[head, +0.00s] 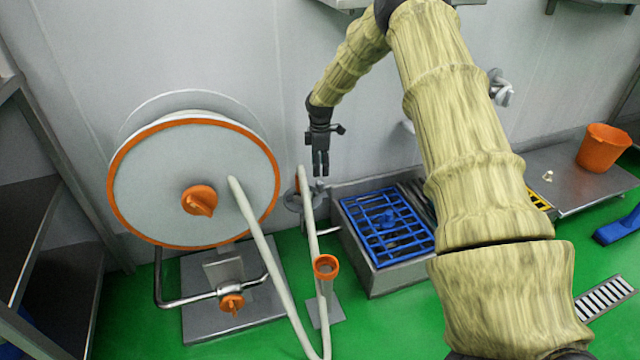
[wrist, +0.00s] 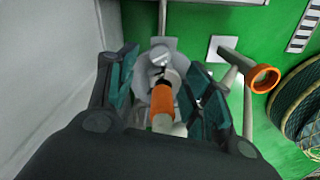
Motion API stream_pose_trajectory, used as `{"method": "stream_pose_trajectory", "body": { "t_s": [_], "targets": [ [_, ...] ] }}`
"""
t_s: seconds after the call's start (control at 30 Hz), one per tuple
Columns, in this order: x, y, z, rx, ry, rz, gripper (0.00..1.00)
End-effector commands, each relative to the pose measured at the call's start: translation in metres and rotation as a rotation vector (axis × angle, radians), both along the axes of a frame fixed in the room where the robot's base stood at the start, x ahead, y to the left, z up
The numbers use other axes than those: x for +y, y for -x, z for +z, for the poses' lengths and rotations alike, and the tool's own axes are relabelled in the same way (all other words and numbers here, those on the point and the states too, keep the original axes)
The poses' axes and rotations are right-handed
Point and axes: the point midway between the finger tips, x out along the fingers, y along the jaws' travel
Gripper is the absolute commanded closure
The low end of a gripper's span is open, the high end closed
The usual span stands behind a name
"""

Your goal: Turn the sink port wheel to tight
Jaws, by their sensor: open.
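A grey wheel (head: 296,201), which looks like the sink port wheel, sits on a stand left of the sink, partly hidden by a pale hose. My gripper (head: 320,174) points down just above and to the right of it in the head view. In the wrist view the grey wheel (wrist: 146,84) shows between and beyond the open fingers of my gripper (wrist: 160,88). An orange collar (wrist: 162,108) on the hose end covers part of the wheel. The fingers hold nothing, and I cannot tell whether they touch the collar.
A large white hose reel (head: 150,180) with an orange rim stands left. An orange ring (head: 326,267) stands on a post in front; it also shows in the wrist view (wrist: 262,79). The sink (head: 385,280) with a blue grid (head: 375,235) lies right.

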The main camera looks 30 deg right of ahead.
Motion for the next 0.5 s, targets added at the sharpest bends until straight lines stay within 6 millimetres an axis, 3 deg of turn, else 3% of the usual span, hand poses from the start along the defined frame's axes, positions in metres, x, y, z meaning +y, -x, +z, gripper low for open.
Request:
{"method": "stream_pose_trajectory", "body": {
  "t_s": [0.03, 0.2, 0.5],
  "targets": [
    [0.0, 0.001, -0.013, 0.002, 0.0, -0.001, 0.49],
    [-0.001, 0.001, -0.04, 0.001, 0.0, -0.002, 0.49],
    [-0.001, 0.001, -0.068, 0.0, -0.001, -0.003, 0.49]
  ]
}}
